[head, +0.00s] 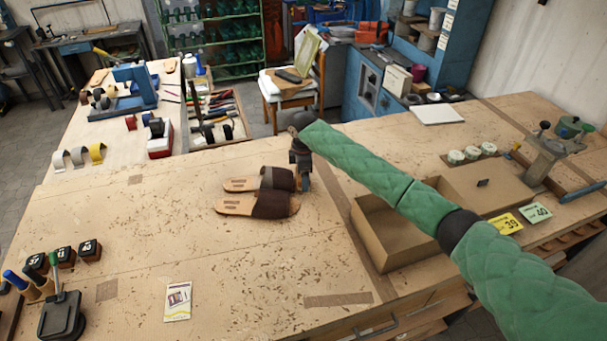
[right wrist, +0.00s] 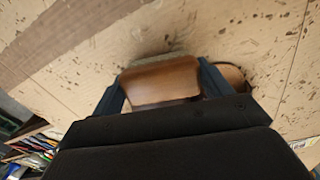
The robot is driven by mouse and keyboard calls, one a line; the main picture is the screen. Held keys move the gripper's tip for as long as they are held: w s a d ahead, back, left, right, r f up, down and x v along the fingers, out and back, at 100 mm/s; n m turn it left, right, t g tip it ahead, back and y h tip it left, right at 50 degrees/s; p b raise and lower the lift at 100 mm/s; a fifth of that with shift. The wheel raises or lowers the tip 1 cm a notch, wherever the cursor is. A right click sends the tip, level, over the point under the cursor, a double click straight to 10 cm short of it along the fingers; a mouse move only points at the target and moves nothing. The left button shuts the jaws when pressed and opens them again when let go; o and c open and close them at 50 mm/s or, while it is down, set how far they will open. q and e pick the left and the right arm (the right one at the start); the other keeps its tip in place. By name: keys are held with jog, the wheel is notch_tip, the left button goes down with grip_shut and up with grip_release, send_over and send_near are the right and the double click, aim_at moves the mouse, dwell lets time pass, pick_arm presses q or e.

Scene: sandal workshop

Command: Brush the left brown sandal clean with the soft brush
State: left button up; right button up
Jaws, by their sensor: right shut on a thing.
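Two brown sandals lie side by side on the workbench in the head view, toes to the right, with dark brown straps: a farther one (head: 240,184) and a nearer one (head: 245,206). I cannot tell for certain which is the left one. My right gripper (head: 304,184) points down just beyond their toe ends. In the right wrist view it is shut on the soft brush (right wrist: 162,84), a brown wooden block with a pale bristle edge, close to the bench. A rounded brown edge, probably a sandal, shows just right of the gripper. My left gripper is out of view.
An open cardboard box (head: 364,232) stands right of the sandals, under my right arm. Yellow 39 (head: 503,223) and green 40 (head: 536,212) cards lie farther right. A small printed card (head: 178,301) and stamps (head: 89,250) lie at front left. The bench before the sandals is clear.

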jog(key=shift+f, duration=0.45)
dwell(0.6)
dwell(0.5)
jog(key=shift+w, duration=0.1)
jog(key=shift+w+a, duration=0.15)
jog(key=shift+w, duration=1.05)
jog(key=shift+s, duration=0.2)
jog(key=shift+s+p, duration=1.05)
jog(key=shift+s, duration=0.1)
jog(key=shift+f, duration=0.1)
jog(key=shift+w, duration=0.15)
dwell(0.4)
